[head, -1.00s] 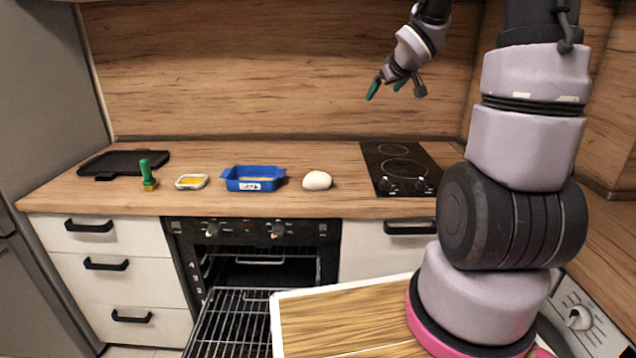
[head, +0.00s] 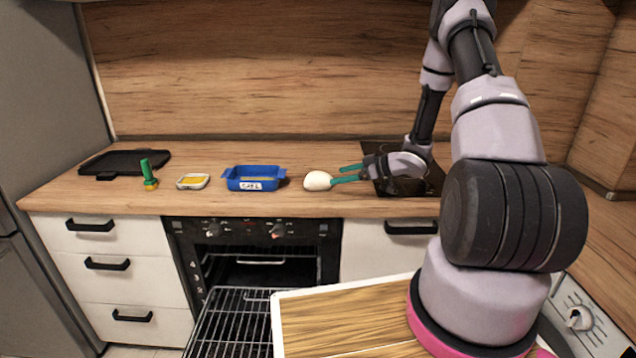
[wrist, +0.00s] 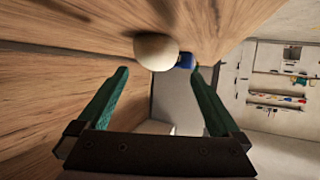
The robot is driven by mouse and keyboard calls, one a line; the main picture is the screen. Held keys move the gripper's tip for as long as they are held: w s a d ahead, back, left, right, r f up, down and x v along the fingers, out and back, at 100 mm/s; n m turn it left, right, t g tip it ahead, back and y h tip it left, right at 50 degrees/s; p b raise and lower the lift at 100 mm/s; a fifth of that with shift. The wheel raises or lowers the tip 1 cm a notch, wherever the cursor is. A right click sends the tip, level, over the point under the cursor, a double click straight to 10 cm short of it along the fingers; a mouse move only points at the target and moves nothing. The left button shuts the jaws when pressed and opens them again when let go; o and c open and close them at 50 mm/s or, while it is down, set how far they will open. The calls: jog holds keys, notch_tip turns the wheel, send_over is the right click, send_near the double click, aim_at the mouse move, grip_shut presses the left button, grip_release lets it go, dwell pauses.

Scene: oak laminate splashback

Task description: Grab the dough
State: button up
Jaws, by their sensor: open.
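The dough (head: 317,181) is a smooth, pale, rounded lump on the wooden counter, right of the blue dish. It also shows in the wrist view (wrist: 156,50), just beyond the fingertips and near the middle of the gap. My gripper (head: 338,174) is low over the counter at the dough's right side, its green fingers pointing left towards it. In the wrist view the fingers (wrist: 159,72) are spread wide with nothing between them. The near fingertip appears close to the dough in the head view; I cannot tell whether it touches.
A blue dish (head: 254,186) stands left of the dough. Further left are a small dish with yellow contents (head: 193,181), a green-handled brush (head: 149,175) and a black tray (head: 122,161). The cooktop (head: 434,181) lies under my arm. The oven door below is open, its rack (head: 235,322) showing.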

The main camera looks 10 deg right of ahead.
aim_at(326, 176)
jog(key=x, duration=0.8)
jog(key=shift+w+r, duration=0.15)
jog(key=shift+d, duration=0.1)
jog(key=c, duration=1.3)
